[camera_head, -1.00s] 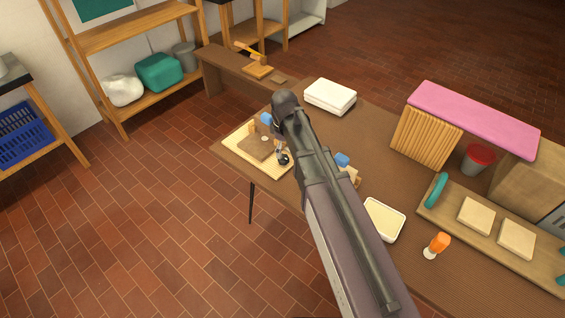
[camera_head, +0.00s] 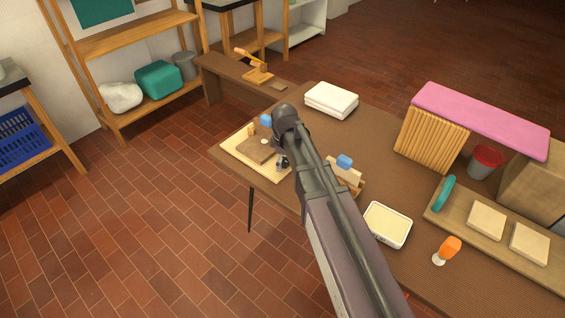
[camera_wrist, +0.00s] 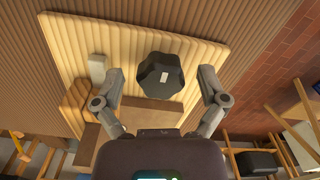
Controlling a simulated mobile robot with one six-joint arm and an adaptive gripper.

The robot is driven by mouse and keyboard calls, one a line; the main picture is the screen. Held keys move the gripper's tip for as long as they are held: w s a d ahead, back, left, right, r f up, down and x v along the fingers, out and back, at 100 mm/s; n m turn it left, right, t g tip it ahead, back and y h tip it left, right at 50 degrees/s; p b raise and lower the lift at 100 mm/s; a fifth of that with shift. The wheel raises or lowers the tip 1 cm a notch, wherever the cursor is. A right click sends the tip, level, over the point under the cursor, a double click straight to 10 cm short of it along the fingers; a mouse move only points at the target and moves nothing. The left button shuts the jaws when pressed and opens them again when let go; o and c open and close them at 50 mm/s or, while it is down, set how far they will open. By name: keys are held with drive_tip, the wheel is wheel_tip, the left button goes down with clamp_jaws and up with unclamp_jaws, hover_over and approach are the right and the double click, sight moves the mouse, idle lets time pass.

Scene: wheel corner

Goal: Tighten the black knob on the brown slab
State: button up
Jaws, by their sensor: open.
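The black knob (camera_wrist: 167,62) shows in the wrist view as a dark lobed cap with a small pale mark. My gripper (camera_wrist: 161,74) is open, with one finger on each side of the knob and a visible gap on both sides. The brown slab (camera_wrist: 150,114) lies partly hidden behind my gripper body in the wrist view. In the head view the slab (camera_head: 256,149) rests on a ribbed cream mat (camera_head: 237,150). My arm hides much of the gripper and knob there. How tightly the knob sits cannot be told.
Small blue-topped pieces (camera_head: 344,161) stand close to my arm. A white stack (camera_head: 331,99), a cream-filled tray (camera_head: 388,225) and an orange-topped item (camera_head: 449,248) are on the brown table. A pink-topped wooden rack (camera_head: 432,136) stands at the right.

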drive_tip(key=c, duration=1.1)
drive_tip(key=shift+a, duration=0.15)
drive_tip(key=shift+c, duration=0.2)
drive_tip(key=shift+m, duration=0.3)
